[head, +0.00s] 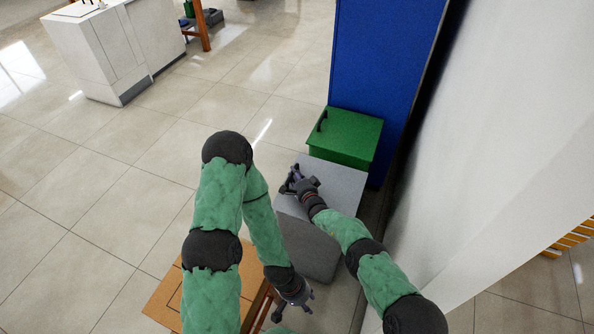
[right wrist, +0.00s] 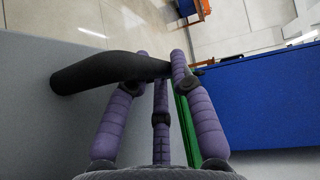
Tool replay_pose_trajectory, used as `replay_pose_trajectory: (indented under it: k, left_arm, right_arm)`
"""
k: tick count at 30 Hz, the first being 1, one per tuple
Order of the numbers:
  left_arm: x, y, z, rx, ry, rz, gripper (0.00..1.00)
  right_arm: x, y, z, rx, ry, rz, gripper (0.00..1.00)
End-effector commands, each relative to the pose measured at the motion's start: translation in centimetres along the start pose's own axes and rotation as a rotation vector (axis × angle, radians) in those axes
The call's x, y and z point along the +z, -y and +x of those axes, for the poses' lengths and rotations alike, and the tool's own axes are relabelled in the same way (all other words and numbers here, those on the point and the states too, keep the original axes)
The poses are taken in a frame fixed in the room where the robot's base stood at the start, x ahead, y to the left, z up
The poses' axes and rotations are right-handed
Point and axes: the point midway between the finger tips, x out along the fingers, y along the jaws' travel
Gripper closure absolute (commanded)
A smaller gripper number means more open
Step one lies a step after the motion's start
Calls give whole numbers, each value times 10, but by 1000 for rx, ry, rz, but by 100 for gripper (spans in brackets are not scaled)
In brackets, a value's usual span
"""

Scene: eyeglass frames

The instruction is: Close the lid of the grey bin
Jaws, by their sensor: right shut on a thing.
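The grey bin (head: 310,245) stands in front of the green bin. Its grey lid (head: 342,180) looks down over the top of the bin; I cannot tell whether a small gap is left. My right gripper (head: 290,184) is at the lid's left edge. In the right wrist view, the right gripper (right wrist: 165,75) is shut on the lid's black handle (right wrist: 85,75), with the grey lid (right wrist: 35,110) beside it. My left gripper (head: 294,306) is lower down, away from the lid near a wooden piece, with its fingers apart and empty.
A green bin (head: 346,137) with a closed lid and black handle stands behind the grey one. A blue panel (head: 385,70) and a pale wall (head: 490,130) close off the right. An orange-brown wooden piece (head: 170,297) is at lower left. Tiled floor is free at left.

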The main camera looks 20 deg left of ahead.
Motion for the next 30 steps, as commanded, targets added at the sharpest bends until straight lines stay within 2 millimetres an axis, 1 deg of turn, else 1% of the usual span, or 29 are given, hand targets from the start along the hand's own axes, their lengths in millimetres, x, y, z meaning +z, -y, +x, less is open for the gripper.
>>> replay_pose_trajectory:
  k: [1,3,4,5,6,16,20,23,30]
  left_arm:
    - [0,0,-1,0,0,0,60]
    - [0,0,-1,0,0,0,60]
    - [0,0,-1,0,0,0,60]
    - [0,0,-1,0,0,0,60]
    - [0,0,-1,0,0,0,60]
    - [0,0,-1,0,0,0,60]
    - [0,0,-1,0,0,0,60]
    - [0,0,-1,0,0,0,60]
    - [0,0,-1,0,0,0,60]
  right_arm:
    - [-1,3,0,-5,-2,0,100]
    - [-2,4,0,-6,-2,1,100]
    - [-2,4,0,-6,-2,1,71]
    - [-2,4,0,-6,-2,1,62]
    - [-2,4,0,-6,-2,1,51]
    - [-1,3,0,-5,-1,3,51]
    - [-1,2,-4,-4,-1,4,51]
    - [-2,3,-9,-5,-1,5,51]
    - [-2,2,-33,-4,-2,5,51]
